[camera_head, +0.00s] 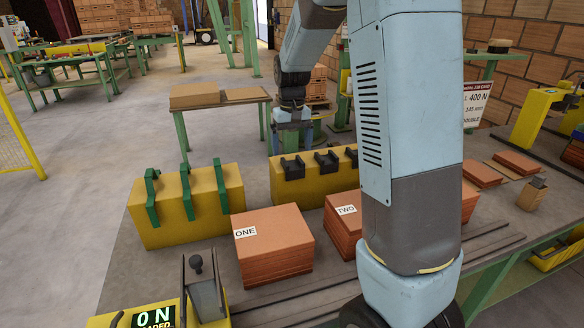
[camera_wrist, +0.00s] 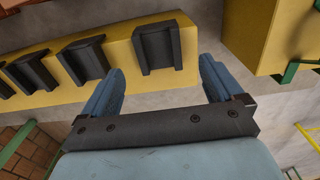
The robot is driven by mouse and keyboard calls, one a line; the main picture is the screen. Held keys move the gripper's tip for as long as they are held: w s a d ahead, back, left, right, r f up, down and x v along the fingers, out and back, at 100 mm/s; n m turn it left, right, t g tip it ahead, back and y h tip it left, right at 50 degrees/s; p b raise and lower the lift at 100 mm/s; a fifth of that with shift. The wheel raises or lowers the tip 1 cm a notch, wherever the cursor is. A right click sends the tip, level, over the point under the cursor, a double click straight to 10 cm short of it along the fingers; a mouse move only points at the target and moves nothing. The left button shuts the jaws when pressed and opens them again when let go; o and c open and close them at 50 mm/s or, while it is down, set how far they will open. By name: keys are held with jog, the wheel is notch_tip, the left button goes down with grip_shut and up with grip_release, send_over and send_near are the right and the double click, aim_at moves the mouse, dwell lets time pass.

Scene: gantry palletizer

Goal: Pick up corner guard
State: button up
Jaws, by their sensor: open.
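Several black angled pieces, which look like the corner guards, sit in a row on a yellow block (camera_head: 312,187). The nearest one to my gripper is the left-end guard (camera_head: 292,168), which also shows in the wrist view (camera_wrist: 158,48). Another guard (camera_wrist: 84,60) sits beside it. My gripper (camera_head: 292,138) is open and empty behind the block. In the wrist view the fingers (camera_wrist: 162,67) point toward the end guard, one to each side of its width, with the guard just beyond the tips. Contact is not visible. My arm hides part of the row in the head view.
A second yellow block (camera_head: 170,218) with green clamp-like pieces (camera_head: 152,196) stands to the left. Stacks of orange-brown boards marked ONE (camera_head: 277,262) and TWO (camera_head: 340,232) stand in front. A small table (camera_head: 222,98) stands behind.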

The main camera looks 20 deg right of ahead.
aim_at(292, 165)
jog(key=shift+s+f, duration=0.2)
jog(key=shift+f, duration=1.95)
jog(key=c, duration=1.1)
jog(key=shift+r, duration=0.1)
jog(key=shift+r, duration=0.25)
notch_tip(292, 165, up, 2)
jog(key=shift+r, duration=0.25)
jog(key=s+r, duration=0.3)
jog(key=s, duration=0.1)
jog(key=s+d+r, duration=0.1)
jog(key=s+r, duration=0.2)
jog(key=s, duration=0.2)
jog(key=s+d+r, duration=0.1)
jog(key=s+r, duration=0.3)
jog(key=s, duration=0.1)
